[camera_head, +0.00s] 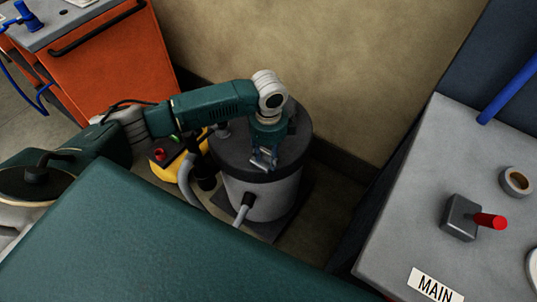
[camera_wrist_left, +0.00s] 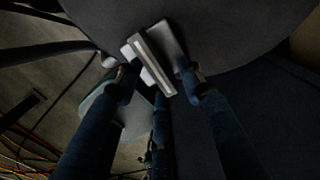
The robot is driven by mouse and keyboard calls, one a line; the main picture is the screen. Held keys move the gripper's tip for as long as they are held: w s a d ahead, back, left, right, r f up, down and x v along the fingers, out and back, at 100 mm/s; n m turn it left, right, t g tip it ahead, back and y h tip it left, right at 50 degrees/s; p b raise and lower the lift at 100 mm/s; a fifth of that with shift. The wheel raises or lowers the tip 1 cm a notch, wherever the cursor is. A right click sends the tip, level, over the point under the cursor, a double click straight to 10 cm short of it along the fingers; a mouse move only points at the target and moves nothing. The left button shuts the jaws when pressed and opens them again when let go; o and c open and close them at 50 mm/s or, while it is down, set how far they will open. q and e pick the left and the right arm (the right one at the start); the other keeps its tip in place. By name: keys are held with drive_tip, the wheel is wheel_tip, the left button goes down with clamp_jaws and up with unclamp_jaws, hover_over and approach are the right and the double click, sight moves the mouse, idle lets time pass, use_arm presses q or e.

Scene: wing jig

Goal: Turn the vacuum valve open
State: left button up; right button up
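A grey drum-shaped tank (camera_head: 262,195) with a dark lid stands on the floor. My left gripper (camera_head: 264,160) points down at the near side of the lid. In the left wrist view its two fingers (camera_wrist_left: 157,78) stand apart, with a pale metal lever-like piece (camera_wrist_left: 153,62) between them against the dark round lid. I cannot tell whether the fingers touch it, or for sure that it is the vacuum valve. A grey block with a red handle (camera_head: 489,221) is on the grey bench at right, near a label reading MAIN (camera_head: 435,285). My right gripper is not in view.
A yellow unit with a red knob (camera_head: 160,154) and hoses (camera_head: 187,185) stand left of the tank. An orange cabinet (camera_head: 115,60) is behind at left. The grey bench (camera_head: 440,150) at right carries a tape roll (camera_head: 515,181). A wall rises behind the tank.

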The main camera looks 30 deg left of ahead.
use_arm(q)
clamp_jaws()
drive_tip(key=shift+r+n+p, duration=0.2)
drive_tip(key=shift+n+p, duration=0.3)
drive_tip(key=shift+p, duration=0.35)
drive_tip(key=n+p, duration=0.3)
drive_tip(key=p, duration=0.1)
drive_tip(key=w+n+p, duration=0.1)
drive_tip(key=n+p, duration=0.2)
drive_tip(key=shift+w+d+r+n+p, duration=0.1)
drive_tip(key=shift+w+n+p, duration=0.05)
drive_tip(key=shift+n+p, duration=0.2)
drive_tip(key=n+p, duration=0.2)
drive_tip(key=n, duration=0.1)
drive_tip(key=w+n+p, duration=0.1)
drive_tip(key=n+p, duration=0.1)
drive_tip(key=shift+a, duration=0.25)
drive_tip(key=n+p, duration=0.1)
drive_tip(key=n, duration=0.1)
drive_tip(key=shift+w+a+n, duration=0.1)
drive_tip(key=shift+a+n, duration=0.05)
drive_tip(key=shift+n, duration=0.2)
drive_tip(key=shift+w+a+f+n+p, duration=0.15)
drive_tip(key=shift+n+p, duration=0.25)
drive_tip(key=shift+n, duration=0.2)
drive_tip(key=shift+s+a+f+n+p, duration=0.1)
drive_tip(key=shift+n+p, duration=0.25)
drive_tip(key=shift+n, duration=0.25)
drive_tip(key=shift+w, duration=0.1)
